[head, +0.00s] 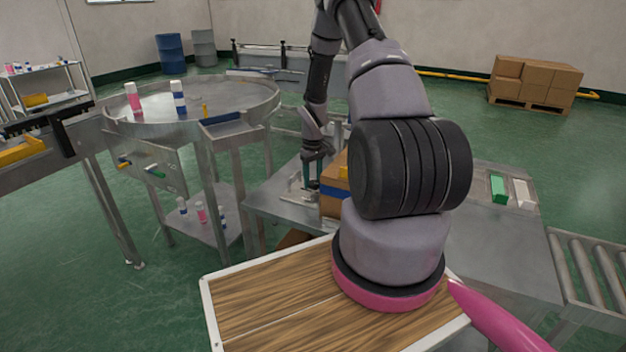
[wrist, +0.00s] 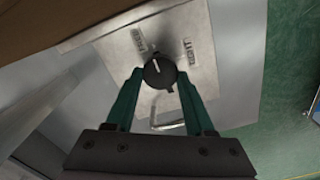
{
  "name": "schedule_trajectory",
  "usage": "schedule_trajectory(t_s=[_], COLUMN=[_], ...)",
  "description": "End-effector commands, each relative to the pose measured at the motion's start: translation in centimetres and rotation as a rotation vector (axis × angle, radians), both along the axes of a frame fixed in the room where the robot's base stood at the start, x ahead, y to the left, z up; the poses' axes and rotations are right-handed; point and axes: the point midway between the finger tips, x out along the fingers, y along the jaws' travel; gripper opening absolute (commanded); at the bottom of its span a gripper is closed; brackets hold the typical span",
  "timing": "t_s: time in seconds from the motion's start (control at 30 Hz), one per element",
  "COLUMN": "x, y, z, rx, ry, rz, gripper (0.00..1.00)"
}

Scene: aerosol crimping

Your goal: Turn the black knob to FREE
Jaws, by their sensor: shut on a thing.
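The black knob (wrist: 161,74) sits on a metal plate (wrist: 222,75) in the wrist view. A white line on the knob points up and left, toward the left one of two small dark labels. The left label (wrist: 138,39) and the right label (wrist: 190,50) are too blurred to read surely. My gripper (wrist: 160,80) has its green fingers on either side of the knob, shut on it. In the head view my gripper (head: 314,165) is low over the metal bench, and the knob cannot be made out there.
A cardboard box (head: 333,188) stands just right of my gripper on the bench. A bent metal handle (wrist: 166,125) lies below the knob in the wrist view. A round steel table (head: 225,95) with a pink can and a blue-and-white can stands to the left.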

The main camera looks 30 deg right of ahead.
Motion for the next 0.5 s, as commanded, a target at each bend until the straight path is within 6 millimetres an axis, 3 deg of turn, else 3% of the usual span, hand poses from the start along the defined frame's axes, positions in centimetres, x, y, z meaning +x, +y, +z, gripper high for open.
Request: schedule_trajectory(t_s=[0.33,0.37,0.4,0.5], x=[0.02,0.02,0.02,0.01], y=[-0.04,-0.04,-0.04,-0.03], z=[0.01,0.01,0.01,0.01], rx=[-0.001,-0.001,-0.001,-0.001], ry=[-0.001,-0.001,0.0,0.0], rz=[0.004,0.004,0.003,0.003], gripper=[0.0,0.65,0.8,0.84])
